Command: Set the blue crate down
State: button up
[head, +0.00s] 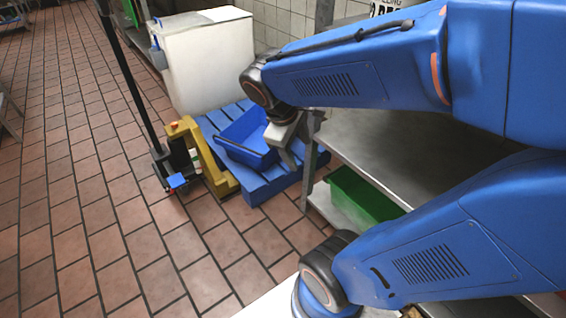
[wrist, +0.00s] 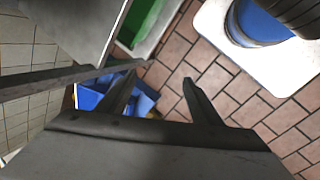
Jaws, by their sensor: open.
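The blue crate (head: 247,138) sits on the blue slatted pallet (head: 272,180) in the head view, slightly tilted in the picture. My gripper (head: 290,150) is at the crate's right side, over its rim. I cannot tell whether it touches the rim. In the wrist view my gripper (wrist: 160,80) has its two fingers spread with floor tiles showing between them. Blue surfaces show behind the left finger there, and I cannot separate crate from pallet. My gripper and arm hide part of the crate's right side.
A white bin (head: 205,62) stands behind the crate. A yellow pallet jack (head: 205,155) is at the pallet's left. A steel table (head: 400,150) is at the right, with a green crate (head: 362,197) on its lower shelf.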

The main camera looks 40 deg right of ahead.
jog(key=s+a+r+m+t+y, duration=0.3)
jog(key=s+a+m+t+y, duration=0.1)
jog(key=a, duration=0.4)
jog(key=shift+s+a+r+m, duration=0.15)
jog(key=shift+s+r+m, duration=0.1)
jog(key=shift+s+m, duration=0.35)
jog(key=shift+w, duration=0.15)
dwell(0.5)
